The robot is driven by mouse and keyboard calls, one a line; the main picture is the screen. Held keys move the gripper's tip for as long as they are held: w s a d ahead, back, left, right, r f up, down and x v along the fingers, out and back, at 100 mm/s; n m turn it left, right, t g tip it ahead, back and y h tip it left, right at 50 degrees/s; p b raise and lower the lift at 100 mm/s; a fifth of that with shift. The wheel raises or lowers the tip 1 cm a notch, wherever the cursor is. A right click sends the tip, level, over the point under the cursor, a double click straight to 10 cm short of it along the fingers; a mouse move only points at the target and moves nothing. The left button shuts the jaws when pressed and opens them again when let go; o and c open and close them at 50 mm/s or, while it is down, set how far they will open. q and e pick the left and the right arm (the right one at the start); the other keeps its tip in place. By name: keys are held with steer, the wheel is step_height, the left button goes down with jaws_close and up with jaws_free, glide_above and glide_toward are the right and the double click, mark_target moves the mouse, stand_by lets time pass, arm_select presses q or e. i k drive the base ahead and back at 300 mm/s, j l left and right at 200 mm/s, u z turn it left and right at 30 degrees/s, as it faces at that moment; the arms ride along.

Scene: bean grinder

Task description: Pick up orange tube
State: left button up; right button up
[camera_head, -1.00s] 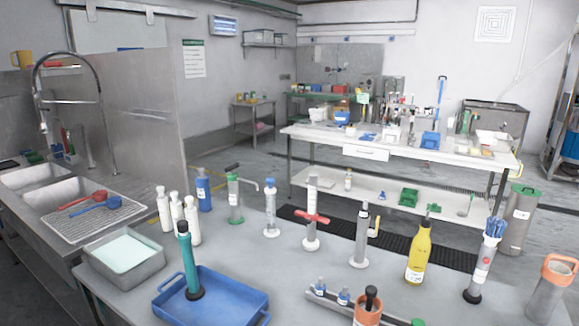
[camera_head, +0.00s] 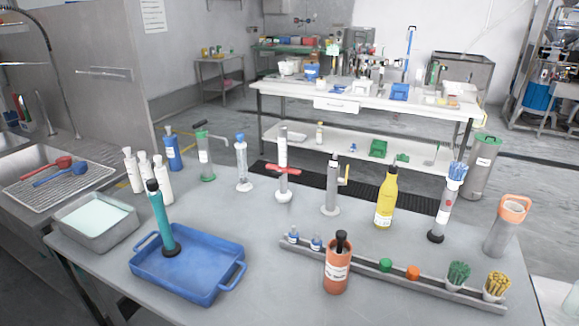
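One is an orange tube-shaped container (camera_head: 337,272) with a white label and a black handle on top, standing upright at the front middle of the grey table, by the long grey rack. The other is a grey cylinder with an orange rim and handle (camera_head: 504,228), upright at the table's right end. I cannot tell from the view alone which one the task names. Both stand free of any gripper. Neither of my grippers is in view.
A blue tray (camera_head: 190,285) holding a teal tube (camera_head: 161,220) is at front left. The grey rack (camera_head: 440,292) holds small caps and brushes. A yellow bottle (camera_head: 387,200) and several pump-like tubes line the back. Bare tabletop lies between tray and rack.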

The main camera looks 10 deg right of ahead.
mark_target(337, 267)
steer(key=j+z, duration=0.2)
steer(key=j, duration=0.2)
steer(key=j+z, duration=0.25)
steer(key=j, duration=0.2)
steer(key=k+j+z, duration=0.2)
steer(key=j, duration=0.2)
steer(key=j+z, duration=0.2)
steer(key=j, duration=0.2)
steer(key=k+j+z, duration=0.25)
steer(key=i+j, duration=0.05)
steer(key=j, duration=0.05)
